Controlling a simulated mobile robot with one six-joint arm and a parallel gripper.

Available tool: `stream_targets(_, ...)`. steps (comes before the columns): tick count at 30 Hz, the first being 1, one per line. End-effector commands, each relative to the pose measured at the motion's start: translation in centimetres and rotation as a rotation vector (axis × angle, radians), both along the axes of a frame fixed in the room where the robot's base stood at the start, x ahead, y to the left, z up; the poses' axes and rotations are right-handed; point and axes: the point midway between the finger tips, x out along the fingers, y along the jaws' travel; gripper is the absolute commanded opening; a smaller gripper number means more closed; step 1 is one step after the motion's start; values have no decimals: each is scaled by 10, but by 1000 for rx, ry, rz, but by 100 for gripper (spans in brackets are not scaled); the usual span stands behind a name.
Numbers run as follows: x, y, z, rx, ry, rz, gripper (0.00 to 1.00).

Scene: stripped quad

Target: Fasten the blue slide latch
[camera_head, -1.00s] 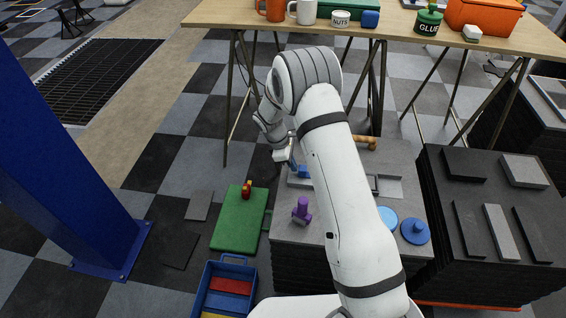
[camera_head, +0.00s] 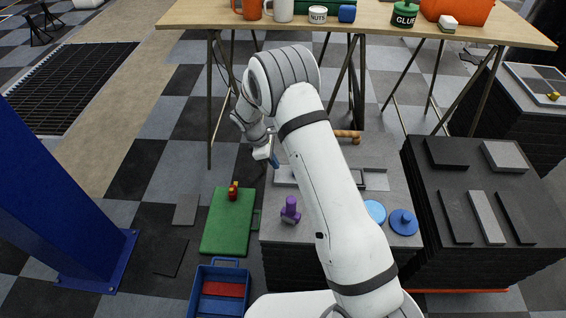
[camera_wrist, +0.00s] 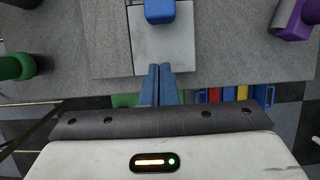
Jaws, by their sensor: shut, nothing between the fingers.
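The blue slide latch shows in the wrist view as a blue block (camera_wrist: 160,10) on a pale metal plate (camera_wrist: 165,50), cut off by the top edge. My gripper (camera_wrist: 160,70) is shut and empty, its slate-blue fingertips over the plate's near end, apart from the block in the picture. In the head view my gripper (camera_head: 274,162) hangs at the left edge of the grey bench top, by the pale plate (camera_head: 284,176). My arm covers the middle of the plate there, and I cannot make out the latch block.
A purple knob (camera_head: 290,210) stands on the bench, with light-blue (camera_head: 375,211) and dark-blue (camera_head: 403,222) discs at right. A wooden handle (camera_head: 347,135) lies behind. A green board (camera_head: 227,225) and blue tray (camera_head: 218,290) are left. A blue column (camera_head: 60,190) stands further left.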

Motion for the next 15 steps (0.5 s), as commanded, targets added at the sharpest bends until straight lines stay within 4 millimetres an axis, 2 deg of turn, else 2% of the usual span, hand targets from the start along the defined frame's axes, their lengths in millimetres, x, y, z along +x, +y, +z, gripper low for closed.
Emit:
stream_targets(1,2,6,18,4,-9,0,0)
stream_targets(6,4,20,53,3,-7,2,0)
stream_targets(10,5,27,72,3,-6,-1,0)
stream_targets(15,6,31,85,2,-5,-3,0)
